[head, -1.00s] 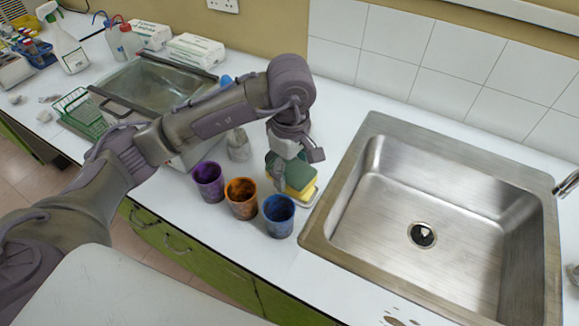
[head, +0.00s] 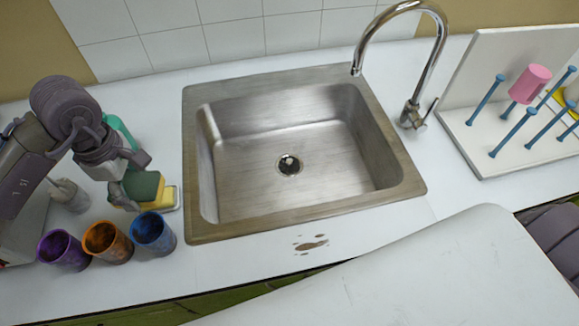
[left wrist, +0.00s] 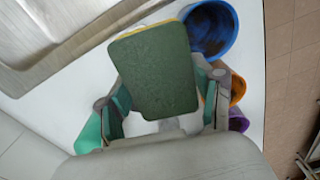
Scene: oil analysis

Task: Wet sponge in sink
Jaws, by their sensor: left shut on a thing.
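The sponge (head: 143,186), green on one face and yellow on the other, is at a small white dish (head: 172,208) just left of the sink. My left gripper (head: 128,184) is shut on it. In the left wrist view the sponge's green face (left wrist: 155,75) sits between the fingers, with a thin yellow edge showing. I cannot tell whether the sponge still touches the dish. The steel sink (head: 310,228) is to the right, its basin empty around a round drain (head: 289,165). A curved tap (head: 432,60) stands at its back right corner. My right gripper is out of view.
Purple (head: 63,251), orange (head: 107,242) and blue (head: 152,234) stained cups stand in front of the left gripper. A teal object (head: 118,128) is behind it. A white pegboard rack (head: 478,160) with a pink cup (head: 530,83) stands at the right. Brown spots (head: 311,244) mark the counter's front.

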